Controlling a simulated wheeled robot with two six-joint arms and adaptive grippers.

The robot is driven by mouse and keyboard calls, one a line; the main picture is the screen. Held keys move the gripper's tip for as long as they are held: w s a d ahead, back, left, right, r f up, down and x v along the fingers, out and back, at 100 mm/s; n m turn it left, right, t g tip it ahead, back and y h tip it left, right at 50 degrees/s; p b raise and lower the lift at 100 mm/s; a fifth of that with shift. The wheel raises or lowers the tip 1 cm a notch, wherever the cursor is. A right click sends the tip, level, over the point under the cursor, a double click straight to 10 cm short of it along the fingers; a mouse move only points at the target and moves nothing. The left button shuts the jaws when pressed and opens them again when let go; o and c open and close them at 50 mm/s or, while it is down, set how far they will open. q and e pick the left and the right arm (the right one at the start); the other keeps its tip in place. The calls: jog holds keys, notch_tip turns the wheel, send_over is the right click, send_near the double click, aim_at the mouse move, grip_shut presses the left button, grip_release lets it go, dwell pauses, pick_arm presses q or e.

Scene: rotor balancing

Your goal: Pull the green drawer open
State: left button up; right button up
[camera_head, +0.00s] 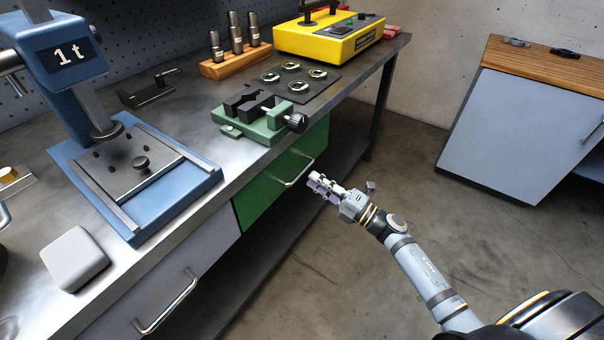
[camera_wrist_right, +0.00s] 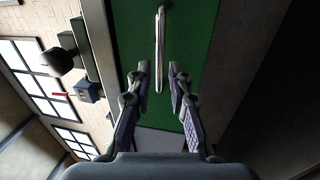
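The green drawer (camera_head: 262,196) is under the workbench top and looks shut, its front flush with the bench. Its metal bar handle (camera_head: 296,172) is on the drawer's right part. My right gripper (camera_head: 316,183) is just in front of the handle, apart from it. In the right wrist view the green drawer front (camera_wrist_right: 188,28) and the handle (camera_wrist_right: 160,50) are ahead. There my right gripper (camera_wrist_right: 158,72) is open and empty, its two fingers on either side of the handle's line. My left gripper is not in view.
A green vise (camera_head: 262,122) sits on the bench above the drawer. A blue press (camera_head: 140,190) stands at the left, and a yellow machine (camera_head: 310,42) at the back. A grey drawer with a handle (camera_head: 168,306) is at the lower left. The floor beside the bench is clear.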

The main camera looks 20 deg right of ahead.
aim_at(302, 171)
jog(key=x, duration=0.5)
jog(key=shift+w+a, duration=0.2)
jog(key=shift+c, duration=0.5)
grip_shut()
